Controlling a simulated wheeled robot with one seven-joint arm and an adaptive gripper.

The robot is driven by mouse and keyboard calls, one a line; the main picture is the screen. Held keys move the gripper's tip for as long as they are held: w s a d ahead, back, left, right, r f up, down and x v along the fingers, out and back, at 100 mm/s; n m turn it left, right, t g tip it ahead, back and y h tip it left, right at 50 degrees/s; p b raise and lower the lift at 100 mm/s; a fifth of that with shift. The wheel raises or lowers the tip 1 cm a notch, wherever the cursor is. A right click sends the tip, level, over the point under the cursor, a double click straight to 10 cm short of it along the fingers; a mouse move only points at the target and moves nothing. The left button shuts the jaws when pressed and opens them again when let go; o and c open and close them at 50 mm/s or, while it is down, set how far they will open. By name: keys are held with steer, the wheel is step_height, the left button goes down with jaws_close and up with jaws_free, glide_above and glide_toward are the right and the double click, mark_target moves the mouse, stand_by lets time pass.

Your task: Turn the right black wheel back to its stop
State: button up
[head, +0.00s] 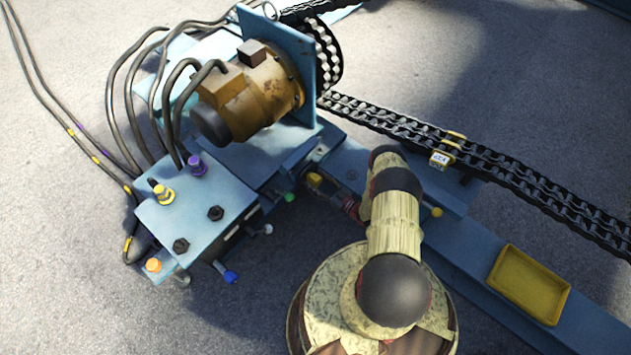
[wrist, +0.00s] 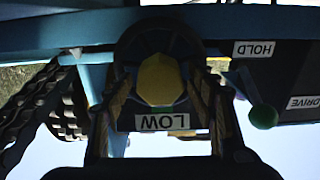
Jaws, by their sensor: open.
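Two small black wheels sit on top of the blue valve box in the head view; the right black wheel (head: 215,213) is nearer the motor, the left one (head: 181,245) nearer the front. My gripper (head: 335,193) is to the right of the box, low by the blue frame and partly hidden by my arm. In the wrist view my open gripper (wrist: 162,100) has one finger on each side of a yellow faceted knob (wrist: 160,80) with a dark round rim behind it. I cannot tell whether the fingers touch it. A label reading LOW (wrist: 162,122) shows between the fingers.
The wrist view also shows a green ball knob (wrist: 263,117) beside HOLD and DRIVE labels. A rusty yellow motor (head: 255,92) with dark hoses stands behind the valve box (head: 195,225). A chain (head: 480,160) runs right. A yellow tray (head: 528,285) sits on the blue beam.

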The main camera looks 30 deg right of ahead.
steer(key=shift+w, duration=0.25)
steer(key=shift+c, duration=0.5)
steer(key=shift+s+a, duration=0.1)
steer(key=shift+a, duration=0.05)
jaws_close()
